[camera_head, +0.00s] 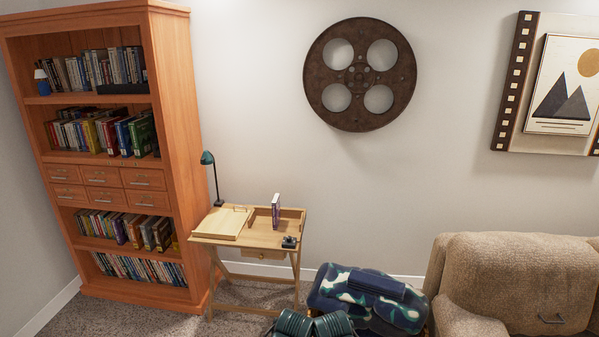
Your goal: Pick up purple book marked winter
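A thin book with a purple spine (275,214) stands upright on the small wooden desk (262,238), in the shallow open part right of the sloped board. Its pale edge faces right. Any lettering on it is too small to read, so I cannot tell whether it says winter.
A green lamp (208,160) and a small dark object (289,242) are on the desk. A tall bookcase (178,130) full of books stands left. A camouflage-patterned seat (340,300), dark green ridged objects (295,324) and a beige armchair (510,275) occupy the front right.

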